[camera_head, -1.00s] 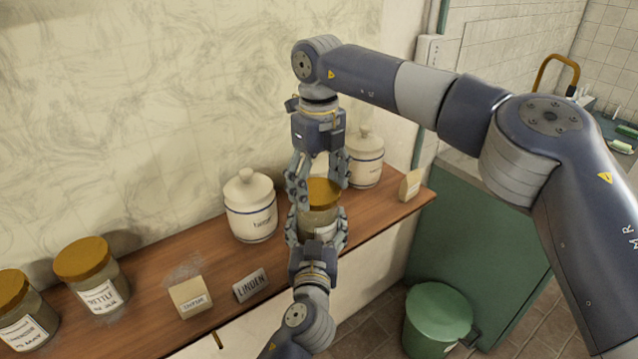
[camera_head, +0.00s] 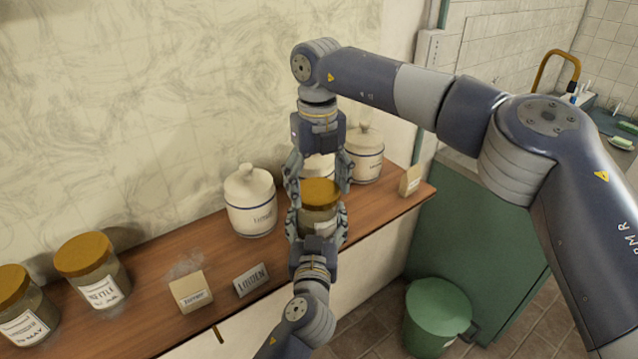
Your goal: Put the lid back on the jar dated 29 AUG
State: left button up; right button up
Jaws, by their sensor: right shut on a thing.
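A glass jar (camera_head: 318,219) with a mustard-yellow lid (camera_head: 320,191) is in front of me at the shelf. Its label is mostly hidden by fingers, so I cannot read a date. My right gripper (camera_head: 319,192) comes down from above, its fingers on both sides of the lid, shut on it. The lid is at the jar's mouth with no visible gap; I cannot tell whether it is seated. My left gripper (camera_head: 317,224) comes up from below, its fingers against both sides of the jar. I cannot tell whether the jar rests on the shelf.
The wooden shelf (camera_head: 150,316) bears two lidded jars at left, a NETTLE jar (camera_head: 95,272) and another jar (camera_head: 25,312). White canisters (camera_head: 250,203) (camera_head: 366,158) stand behind. A small packet (camera_head: 190,292) and LINDEN card (camera_head: 251,281) are left of my grippers. A green bin (camera_head: 437,318) is below.

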jog(key=m, duration=0.7)
jog(key=shift+a, duration=0.2)
jog(key=m, duration=0.7)
jog(key=shift+w+a+m, duration=0.1)
jog(key=shift+m, duration=0.2)
jog(key=m, duration=0.3)
jog(key=shift+w+m, duration=0.1)
jog(key=shift+m, duration=0.3)
jog(key=m, duration=0.3)
jog(key=shift+w+m, duration=0.1)
jog(key=shift+m, duration=0.2)
jog(key=m, duration=0.7)
jog(key=shift+w, duration=0.15)
jog(key=o, duration=0.8)
jog(key=shift+c, duration=0.2)
